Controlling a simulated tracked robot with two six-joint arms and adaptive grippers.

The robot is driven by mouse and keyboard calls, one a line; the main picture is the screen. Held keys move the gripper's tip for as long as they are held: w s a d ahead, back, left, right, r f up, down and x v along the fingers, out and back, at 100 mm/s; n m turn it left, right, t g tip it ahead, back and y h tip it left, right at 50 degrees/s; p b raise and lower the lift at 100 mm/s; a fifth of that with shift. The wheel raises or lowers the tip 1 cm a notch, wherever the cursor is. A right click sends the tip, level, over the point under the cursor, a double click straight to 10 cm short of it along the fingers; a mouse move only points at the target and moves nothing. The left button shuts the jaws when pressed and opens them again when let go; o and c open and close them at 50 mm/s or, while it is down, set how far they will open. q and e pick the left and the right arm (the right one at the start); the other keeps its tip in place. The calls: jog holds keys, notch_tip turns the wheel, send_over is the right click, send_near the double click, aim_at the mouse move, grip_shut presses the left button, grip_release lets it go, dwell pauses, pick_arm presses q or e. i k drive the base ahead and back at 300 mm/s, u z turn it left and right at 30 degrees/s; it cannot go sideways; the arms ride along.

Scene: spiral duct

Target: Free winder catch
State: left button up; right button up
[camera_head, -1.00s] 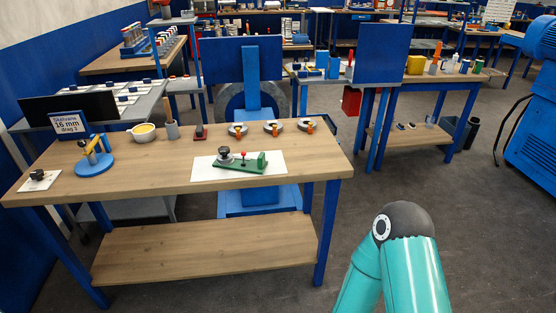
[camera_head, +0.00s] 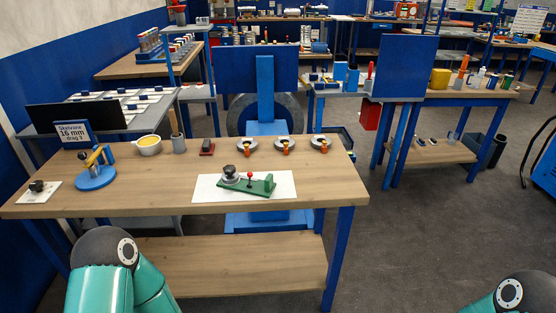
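A green fixture (camera_head: 258,188) with a dark round knob (camera_head: 229,172) and a small red-tipped lever (camera_head: 250,178) lies on a white sheet (camera_head: 211,191) on the wooden bench. I cannot tell whether it is the winder catch. Behind the bench stands a blue upright (camera_head: 265,95) with a dark grey wheel (camera_head: 237,113) behind it, possibly the winder. Neither gripper is in view. Only teal links of my arms show, at the bottom left and bottom right.
A lower shelf (camera_head: 230,270) is empty. Floor at right is open.

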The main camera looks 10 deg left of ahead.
aim_at(265, 188)
jog(key=u, duration=0.15)
jog(key=i, duration=0.95)
jog(key=u, duration=0.8)
